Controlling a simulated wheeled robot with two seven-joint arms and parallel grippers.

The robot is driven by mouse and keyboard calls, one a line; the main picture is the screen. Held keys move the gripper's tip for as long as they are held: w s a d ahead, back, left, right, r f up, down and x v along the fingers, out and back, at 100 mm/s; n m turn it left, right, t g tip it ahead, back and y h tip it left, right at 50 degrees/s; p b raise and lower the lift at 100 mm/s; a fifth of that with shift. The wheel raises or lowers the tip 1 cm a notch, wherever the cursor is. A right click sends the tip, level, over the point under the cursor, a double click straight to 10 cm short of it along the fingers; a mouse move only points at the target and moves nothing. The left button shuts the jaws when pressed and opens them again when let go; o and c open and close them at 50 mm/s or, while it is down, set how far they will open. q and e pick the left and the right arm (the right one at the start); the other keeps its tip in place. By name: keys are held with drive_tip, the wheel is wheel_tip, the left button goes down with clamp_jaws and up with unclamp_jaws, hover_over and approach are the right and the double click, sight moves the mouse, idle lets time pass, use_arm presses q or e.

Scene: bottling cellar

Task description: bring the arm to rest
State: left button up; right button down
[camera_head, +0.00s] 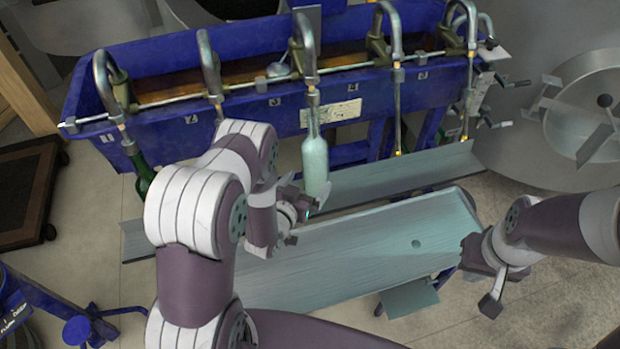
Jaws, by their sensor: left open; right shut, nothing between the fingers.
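My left arm comes in from the bottom and bends over the left end of the grey bench. Its gripper (303,205) is open, close beside a pale glass bottle (315,160) that stands under the third filling spout. Whether they touch I cannot tell. My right gripper (482,285) is at the right end of the bench, shut and empty, pointing down and left.
The blue filling trough (240,105) with its several curved spouts runs along the back. A green bottle (142,172) hangs at the first spout. The grey bench (375,245) has a bare top. A large steel vat (570,110) stands at the right.

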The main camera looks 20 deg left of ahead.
use_arm(q)
drive_tip(key=v, duration=1)
drive_tip(key=w+a+r+m+g+y+p, duration=0.1)
drive_tip(key=w+r+g+y+p, duration=0.2)
drive_tip(key=r+g, duration=0.55)
drive_tip(key=s+d+r+g+p, duration=0.1)
drive_tip(key=s+r+g, duration=0.1)
drive_tip(key=s+r, duration=0.3)
drive_tip(key=s+d+r+n+g+p, duration=0.1)
drive_tip(key=s+r+g, duration=0.2)
drive_tip(key=s+r, duration=0.2)
drive_tip(key=s, duration=0.2)
drive_tip(key=shift+s+d+h, duration=0.3)
drive_tip(key=shift+s+d, duration=0.1)
